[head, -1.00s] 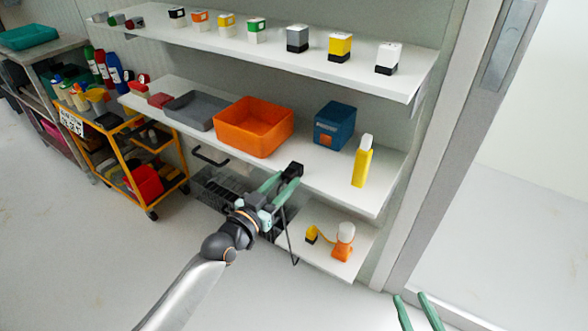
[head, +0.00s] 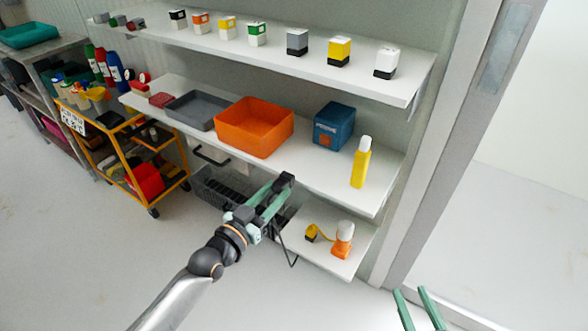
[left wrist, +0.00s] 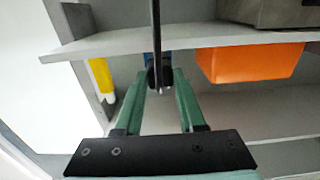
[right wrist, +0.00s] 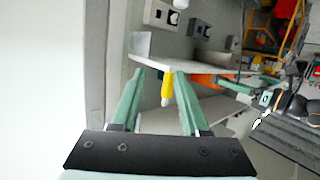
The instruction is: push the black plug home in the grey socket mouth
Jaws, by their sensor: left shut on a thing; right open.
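My left gripper (head: 272,192) is shut on the black plug (head: 284,181), in front of the middle shelf's edge. The plug also shows between the fingers in the left wrist view (left wrist: 160,78), with a dark cable (left wrist: 156,25) running from it. In the head view the cable hangs below the gripper. My right gripper (head: 412,292) is open and empty at the lower right. Grey wall boxes with dark mouths (right wrist: 161,14) show in the right wrist view, which looks upside down. I cannot tell which is the socket. The plug is apart from them.
The middle shelf (head: 300,168) carries an orange bin (head: 254,127), a grey tray (head: 193,109), a blue box (head: 334,126) and a yellow bottle (head: 361,163). The lower shelf (head: 318,258) holds an orange-and-white item (head: 342,240). The floor in front is clear.

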